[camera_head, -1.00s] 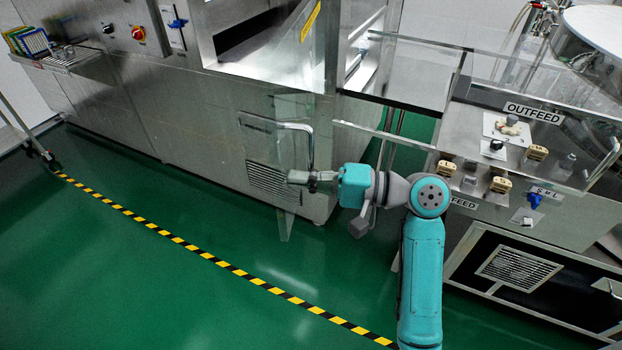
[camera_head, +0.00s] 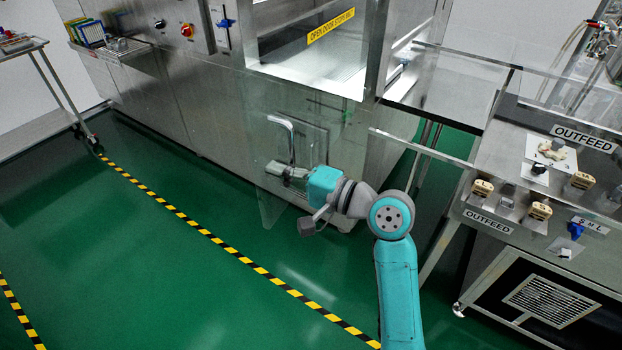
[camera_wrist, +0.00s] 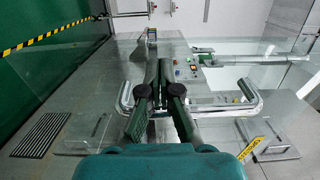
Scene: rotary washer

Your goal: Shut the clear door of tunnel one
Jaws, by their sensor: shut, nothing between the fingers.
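The clear door (camera_head: 262,190) is a transparent panel with a yellow label (camera_head: 332,26) and a U-shaped metal handle (camera_head: 287,130). It stands swung out at an angle in front of the steel washer, and the bright tunnel opening (camera_head: 310,65) shows behind its upper part. My gripper (camera_head: 277,171) is shut and empty, near the lower end of the handle. In the wrist view the closed fingers (camera_wrist: 158,72) cross in front of a curved handle bar (camera_wrist: 225,106). I cannot tell whether they touch the door. The yellow label also shows there (camera_wrist: 250,148).
A cart (camera_head: 45,85) stands at far left. Green floor (camera_head: 170,270) with a striped line (camera_head: 210,258) lies open at left and front.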

